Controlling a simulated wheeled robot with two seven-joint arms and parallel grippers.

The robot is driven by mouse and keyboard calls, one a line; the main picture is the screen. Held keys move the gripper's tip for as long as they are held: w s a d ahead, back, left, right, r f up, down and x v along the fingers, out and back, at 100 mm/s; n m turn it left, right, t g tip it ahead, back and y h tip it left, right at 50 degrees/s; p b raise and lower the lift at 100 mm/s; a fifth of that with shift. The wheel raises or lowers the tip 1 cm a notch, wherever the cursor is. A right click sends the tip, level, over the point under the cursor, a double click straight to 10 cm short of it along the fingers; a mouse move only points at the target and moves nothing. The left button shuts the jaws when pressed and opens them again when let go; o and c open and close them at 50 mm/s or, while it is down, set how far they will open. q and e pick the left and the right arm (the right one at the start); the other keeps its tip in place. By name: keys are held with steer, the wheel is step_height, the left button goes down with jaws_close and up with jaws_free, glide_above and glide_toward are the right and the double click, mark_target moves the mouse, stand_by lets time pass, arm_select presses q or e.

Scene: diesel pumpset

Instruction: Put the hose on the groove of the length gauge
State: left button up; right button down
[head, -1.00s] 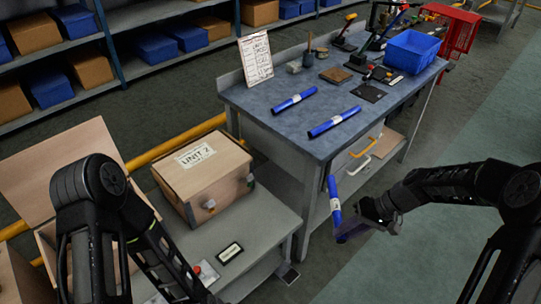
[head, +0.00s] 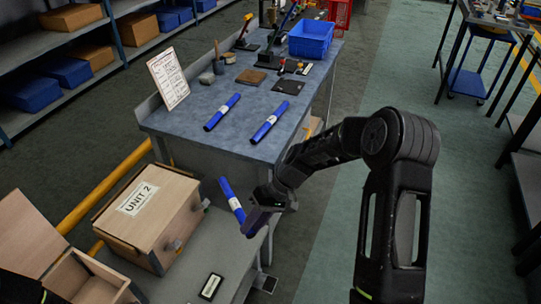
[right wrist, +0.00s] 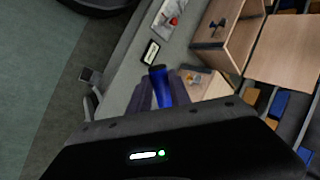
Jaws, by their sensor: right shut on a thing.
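A blue hose (head: 230,193) with a white label is held in my right gripper (head: 248,218), beside the near end of the blue-grey workbench and above the lower grey bench. In the right wrist view the hose (right wrist: 160,82) stands out between the two fingers of the right gripper (right wrist: 160,95), which are shut on it. Two more blue hoses with white labels lie on the workbench, a left one (head: 222,111) and a right one (head: 270,122). I cannot make out the length gauge or its groove. My left gripper is not in view.
A wooden box marked UNIT 2 (head: 150,215) stands on the lower grey bench (head: 190,277), left of the held hose. The workbench (head: 190,135) carries a paper sign (head: 168,79), a blue bin (head: 311,38) and several tools. Green floor (head: 385,75) is clear to the right.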

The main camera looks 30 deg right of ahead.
arm_select(q)
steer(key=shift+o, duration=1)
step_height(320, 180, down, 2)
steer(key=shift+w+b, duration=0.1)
steer(key=shift+b, duration=0.95)
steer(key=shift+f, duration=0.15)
arm_select(e)
steer(key=w+d+r+m+t+h, duration=0.2)
steer(key=w+d+r+m+t, duration=0.3)
steer(key=w+d+r+m, duration=0.4)
steer(key=w+d+r, duration=0.2)
steer(key=w+r, duration=0.2)
steer(key=w, duration=0.2)
steer(key=shift+w+d+r+m, duration=0.2)
steer(key=shift+d+r+m, duration=0.1)
steer(key=shift+r, duration=0.1)
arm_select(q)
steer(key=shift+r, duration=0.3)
arm_select(e)
step_height(320, 180, down, 6)
steer(key=shift+f, duration=0.15)
steer(key=shift+a, duration=0.1)
